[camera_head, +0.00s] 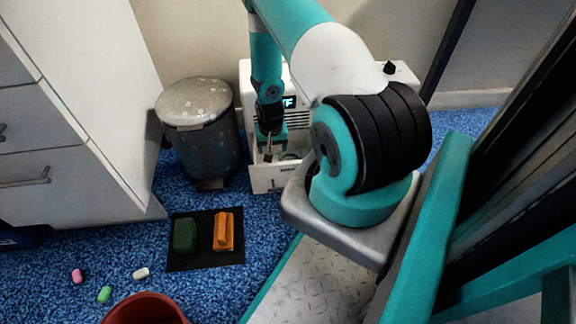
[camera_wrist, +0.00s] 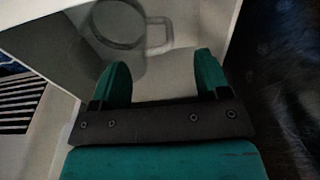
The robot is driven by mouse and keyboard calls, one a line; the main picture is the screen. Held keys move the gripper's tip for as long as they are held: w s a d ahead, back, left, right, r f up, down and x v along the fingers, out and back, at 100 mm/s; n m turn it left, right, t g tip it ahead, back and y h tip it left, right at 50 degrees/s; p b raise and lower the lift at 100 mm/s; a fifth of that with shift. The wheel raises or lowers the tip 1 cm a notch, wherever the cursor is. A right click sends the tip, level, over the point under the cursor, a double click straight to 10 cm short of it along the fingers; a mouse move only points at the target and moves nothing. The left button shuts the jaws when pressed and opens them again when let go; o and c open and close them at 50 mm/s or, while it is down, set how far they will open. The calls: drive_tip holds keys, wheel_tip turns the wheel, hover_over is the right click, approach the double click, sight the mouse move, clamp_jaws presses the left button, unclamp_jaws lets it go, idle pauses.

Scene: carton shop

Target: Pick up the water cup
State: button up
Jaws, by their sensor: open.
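The water cup (camera_wrist: 118,24) shows in the wrist view as a round, pale, see-through rim with a handle (camera_wrist: 158,36) on its right side. It stands inside a pale open compartment, near the top of the view. My gripper (camera_wrist: 162,76) is open, with its two teal fingers apart and nothing between them. The cup lies beyond the fingertips, apart from them. In the head view my gripper (camera_head: 268,154) hangs down at the front opening of a white machine (camera_head: 245,95). A faint round rim shows there to its right, partly hidden by my arm.
A grey lidded bin (camera_head: 208,150) stands close left of the machine. A black mat (camera_head: 205,262) holds a green block (camera_head: 185,235) and an orange block (camera_head: 224,231). Small capsule-like pieces (camera_head: 78,276) and a red-brown round container (camera_head: 145,308) are on the blue carpet.

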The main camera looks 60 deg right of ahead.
drive_tip(key=f+b, duration=0.1)
drive_tip(key=f, duration=0.1)
drive_tip(key=f+b, duration=0.3)
drive_tip(key=f, duration=0.1)
drive_tip(key=shift+w+d+b, duration=0.1)
drive_tip(key=shift+d+b, duration=0.15)
drive_tip(key=shift+b, duration=0.1)
drive_tip(key=shift+r, duration=0.2)
drive_tip(key=shift+c, duration=0.4)
drive_tip(key=c, duration=1.1)
drive_tip(key=shift+o, duration=0.2)
drive_tip(key=shift+r, duration=0.1)
wheel_tip(320, 180, up, 12)
drive_tip(key=p, duration=0.7)
drive_tip(key=s+d+p, duration=0.2)
drive_tip(key=s+d, duration=0.2)
drive_tip(key=s, duration=0.4)
drive_tip(key=s+d+p, duration=0.3)
drive_tip(key=s+d, duration=0.1)
drive_tip(key=s, duration=0.3)
drive_tip(key=shift+s+d+p, duration=0.3)
drive_tip(key=shift+s+p, duration=0.05)
idle(1.0)
